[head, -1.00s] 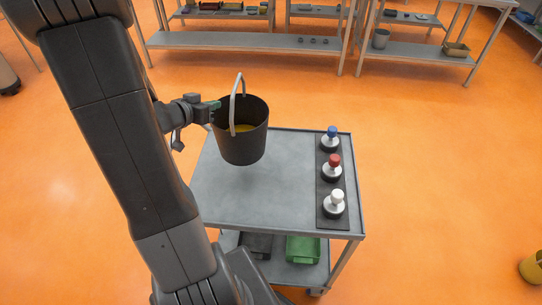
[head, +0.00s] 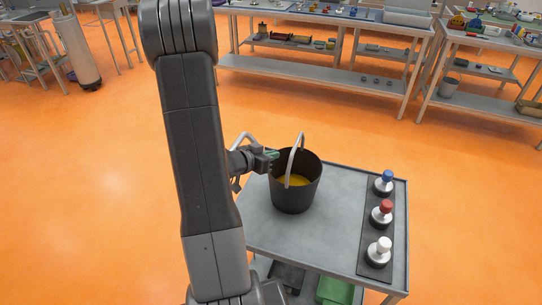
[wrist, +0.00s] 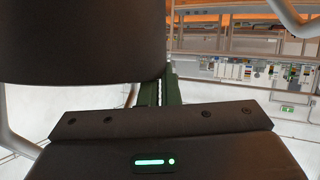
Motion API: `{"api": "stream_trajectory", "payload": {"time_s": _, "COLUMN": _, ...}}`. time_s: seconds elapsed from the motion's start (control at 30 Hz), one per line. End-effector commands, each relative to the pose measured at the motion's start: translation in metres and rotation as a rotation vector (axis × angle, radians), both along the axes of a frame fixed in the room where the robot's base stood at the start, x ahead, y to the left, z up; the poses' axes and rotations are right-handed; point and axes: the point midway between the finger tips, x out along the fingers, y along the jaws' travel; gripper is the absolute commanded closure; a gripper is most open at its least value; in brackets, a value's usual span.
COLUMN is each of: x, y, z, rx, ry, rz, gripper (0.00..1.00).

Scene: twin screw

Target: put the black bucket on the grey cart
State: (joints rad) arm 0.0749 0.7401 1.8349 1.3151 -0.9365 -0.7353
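The black bucket (head: 294,195), with yellow contents, is upright over the left half of the grey cart's top (head: 330,235). Its base looks at or just above the surface; I cannot tell if it touches. Its pale handle (head: 297,150) stands up. My gripper (head: 273,155) is at the bucket's left upper edge. In the wrist view the bucket's dark wall (wrist: 80,40) fills the upper left, and the green fingers (wrist: 158,92) are close together against it, looking shut on its edge. The exact contact is hidden.
A dark strip on the cart's right side holds blue (head: 387,177), red (head: 384,207) and white (head: 382,244) knobbed pieces. A green bin (head: 335,290) is on the lower shelf. Workbenches (head: 330,75) stand behind, with open orange floor between. A grey curved bar (head: 242,138) of unclear origin is left of the gripper.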

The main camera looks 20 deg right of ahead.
Motion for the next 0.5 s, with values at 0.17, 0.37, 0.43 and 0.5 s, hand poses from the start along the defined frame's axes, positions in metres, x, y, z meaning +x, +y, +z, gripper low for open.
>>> {"api": "stream_trajectory", "payload": {"time_s": 0.17, "x": 0.0003, "y": -0.0002, "z": 0.0010, "rx": -0.002, "ry": -0.001, "rz": 0.000, "gripper": 1.00}}
{"api": "stream_trajectory", "payload": {"time_s": 0.37, "x": -0.0002, "y": 0.0000, "z": -0.0003, "rx": 0.001, "ry": 0.000, "rz": -0.001, "gripper": 0.76}}
{"api": "stream_trajectory", "payload": {"time_s": 0.43, "x": -0.0001, "y": 0.0000, "z": -0.0002, "rx": 0.001, "ry": 0.000, "rz": -0.001, "gripper": 0.76}}
{"api": "stream_trajectory", "payload": {"time_s": 0.5, "x": -0.0001, "y": 0.0000, "z": -0.0002, "rx": 0.001, "ry": 0.000, "rz": -0.001, "gripper": 0.76}}
